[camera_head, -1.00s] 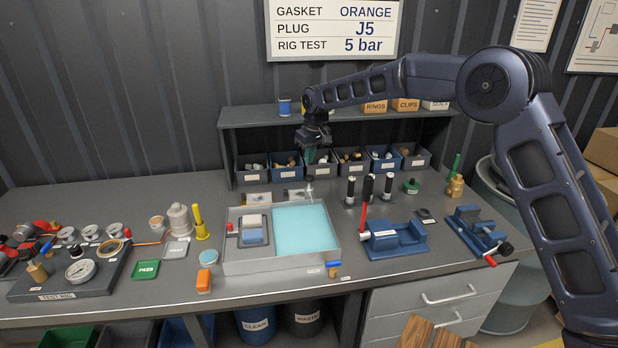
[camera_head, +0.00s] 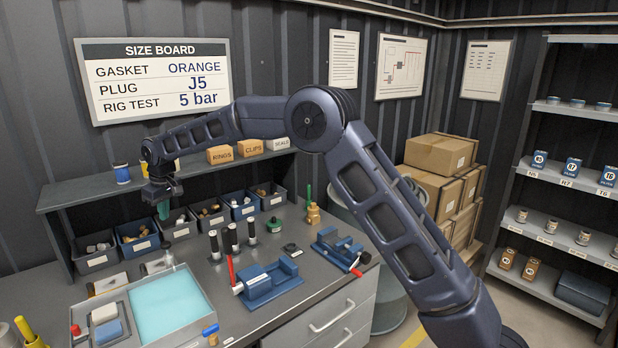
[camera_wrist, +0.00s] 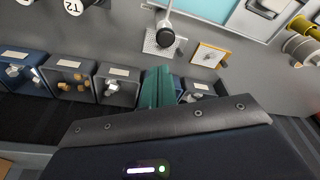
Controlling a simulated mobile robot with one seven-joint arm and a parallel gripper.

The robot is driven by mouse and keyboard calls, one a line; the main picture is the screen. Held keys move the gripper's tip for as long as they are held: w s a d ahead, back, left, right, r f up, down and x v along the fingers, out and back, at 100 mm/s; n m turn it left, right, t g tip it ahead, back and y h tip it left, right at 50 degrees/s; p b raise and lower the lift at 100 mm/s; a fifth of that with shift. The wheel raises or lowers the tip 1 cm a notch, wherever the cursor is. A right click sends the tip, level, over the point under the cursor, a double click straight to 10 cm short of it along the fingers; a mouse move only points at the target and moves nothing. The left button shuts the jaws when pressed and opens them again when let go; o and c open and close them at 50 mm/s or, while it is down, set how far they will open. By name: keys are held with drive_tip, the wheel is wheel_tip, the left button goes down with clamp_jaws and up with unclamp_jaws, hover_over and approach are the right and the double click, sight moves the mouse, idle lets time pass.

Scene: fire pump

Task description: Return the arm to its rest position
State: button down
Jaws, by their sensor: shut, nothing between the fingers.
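My gripper (camera_head: 163,209) hangs at the end of my outstretched arm, pointing down over the back of the workbench, just in front of the row of small bins. In the wrist view its green fingers (camera_wrist: 157,88) are together with nothing between them. My arm reaches from the lower right of the head view up to a high elbow and then left to the bench.
Bins (camera_head: 138,236) with small parts line the back below a shelf (camera_head: 60,197) carrying labelled boxes. A tray with a blue-green mat (camera_head: 172,305), a blue vise (camera_head: 268,284) and upright tools stand in front. Cartons (camera_head: 436,155) and a shelf rack (camera_head: 556,192) are at right.

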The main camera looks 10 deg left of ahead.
drive_tip(key=w+d+r+m, duration=0.1)
drive_tip(key=w+d+r, duration=0.3)
drive_tip(key=d, duration=0.3)
drive_tip(key=w+d+r+m+t, duration=0.1)
drive_tip(key=w+d+r, duration=0.2)
drive_tip(key=d, duration=0.4)
drive_tip(key=w+d+r+m, duration=0.1)
drive_tip(key=w+d+r, duration=0.3)
drive_tip(key=d, duration=0.3)
drive_tip(key=w+d+r+m+t, duration=0.1)
drive_tip(key=d+r+m, duration=0.15)
drive_tip(key=d, duration=0.95)
drive_tip(key=d+r+m, duration=0.1)
drive_tip(key=d+r, duration=0.2)
drive_tip(key=d, duration=0.9)
drive_tip(key=s+d+m+t+h, duration=0.15)
drive_tip(key=s+d, duration=0.25)
drive_tip(key=d, duration=0.7)
drive_tip(key=s+d+m, duration=0.2)
drive_tip(key=s+d, duration=0.3)
drive_tip(key=d, duration=0.6)
drive_tip(key=s+d+f+m, duration=0.2)
drive_tip(key=s+d+f, duration=0.1)
drive_tip(key=s+d, duration=0.4)
drive_tip(key=s+d+f+m, duration=0.2)
drive_tip(key=s+d+f, duration=0.2)
drive_tip(key=s+d, duration=0.3)
drive_tip(key=shift+s+m+h, duration=0.35)
drive_tip(key=shift+s+m, duration=0.05)
drive_tip(key=shift+s, duration=0.2)
